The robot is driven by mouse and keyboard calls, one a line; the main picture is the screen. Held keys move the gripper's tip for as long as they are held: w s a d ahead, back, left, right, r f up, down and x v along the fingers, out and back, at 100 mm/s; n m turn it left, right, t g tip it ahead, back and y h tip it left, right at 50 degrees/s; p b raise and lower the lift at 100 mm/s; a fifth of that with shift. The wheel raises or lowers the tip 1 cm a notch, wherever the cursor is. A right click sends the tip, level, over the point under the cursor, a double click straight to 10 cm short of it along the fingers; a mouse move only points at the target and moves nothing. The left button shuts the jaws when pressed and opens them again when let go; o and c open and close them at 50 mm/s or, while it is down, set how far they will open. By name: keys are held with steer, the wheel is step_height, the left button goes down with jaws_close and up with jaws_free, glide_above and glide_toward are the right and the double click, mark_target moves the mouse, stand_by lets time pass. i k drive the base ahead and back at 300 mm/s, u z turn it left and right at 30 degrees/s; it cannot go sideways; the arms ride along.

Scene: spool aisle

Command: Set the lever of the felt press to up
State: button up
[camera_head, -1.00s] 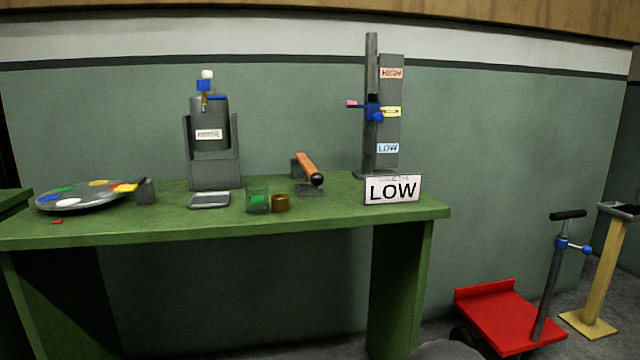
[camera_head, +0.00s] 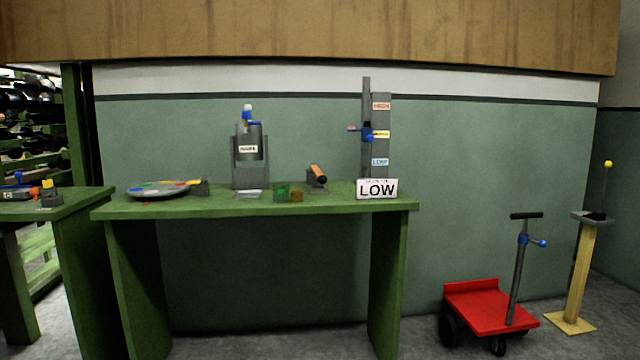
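On the green bench (camera_head: 255,209) stands a small grey fixture with an orange lever (camera_head: 317,172) that has a dark end. The lever slants toward me, its dark end lower in the picture. Left of it is a taller grey machine (camera_head: 249,176) with a white label too small to read and a blue and white piece on top. No readable label says felt press, so I cannot tell for sure which device it is. My gripper is not in view.
A grey column (camera_head: 380,148) with HIGH and LOW labels and a blue slider stands behind a LOW sign (camera_head: 377,188). A round palette (camera_head: 157,189), a green cup (camera_head: 281,193) and a brown cup (camera_head: 297,195) share the bench. A red cart (camera_head: 490,312) and yellow post (camera_head: 580,280) stand right.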

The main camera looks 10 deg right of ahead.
mark_target(320, 179)
steer(key=u, duration=0.55)
steer(key=i, duration=0.6)
steer(key=u, duration=0.6)
steer(key=i, duration=0.75)
steer(key=z, duration=0.25)
